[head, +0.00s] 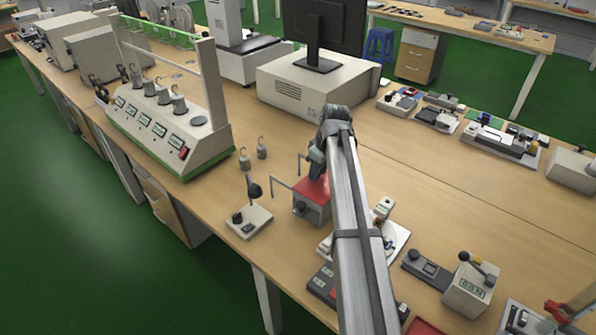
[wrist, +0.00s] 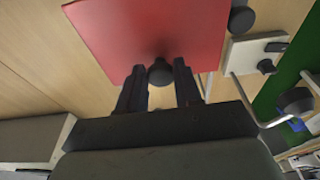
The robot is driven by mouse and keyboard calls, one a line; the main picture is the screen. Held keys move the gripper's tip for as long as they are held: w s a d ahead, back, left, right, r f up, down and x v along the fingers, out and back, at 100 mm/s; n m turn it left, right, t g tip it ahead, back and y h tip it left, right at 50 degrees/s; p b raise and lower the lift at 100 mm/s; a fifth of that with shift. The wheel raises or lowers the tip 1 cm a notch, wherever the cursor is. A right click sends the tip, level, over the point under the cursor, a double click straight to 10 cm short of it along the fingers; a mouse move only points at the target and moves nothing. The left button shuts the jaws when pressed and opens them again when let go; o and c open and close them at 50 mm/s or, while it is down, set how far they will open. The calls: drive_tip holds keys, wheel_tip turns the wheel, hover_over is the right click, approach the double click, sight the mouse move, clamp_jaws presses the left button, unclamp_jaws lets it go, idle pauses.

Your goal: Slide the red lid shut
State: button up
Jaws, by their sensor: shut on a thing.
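The red lid (wrist: 145,30) fills the upper middle of the wrist view as a flat plate with a dark round knob (wrist: 160,73) at its near edge. My gripper (wrist: 159,70) has one finger on each side of the knob and is shut on it. In the head view the red lid (head: 316,189) lies on top of a small grey box (head: 307,211), and my gripper (head: 317,168) comes down onto it. My arm hides the right side of the lid and box there. I cannot tell how far the lid covers the box.
A thin metal rod handle (head: 283,184) stands out at the box's left. A small device with a black knob (head: 248,221) stands left of the box. Two hooked weights (head: 252,157) stand behind it. A white-based fixture (head: 396,236) is close on the right, partly behind my arm.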

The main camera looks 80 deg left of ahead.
drive_tip(key=o, duration=0.6)
drive_tip(key=shift+c, duration=0.2)
drive_tip(key=shift+r, duration=0.15)
drive_tip(key=shift+r, duration=2.35)
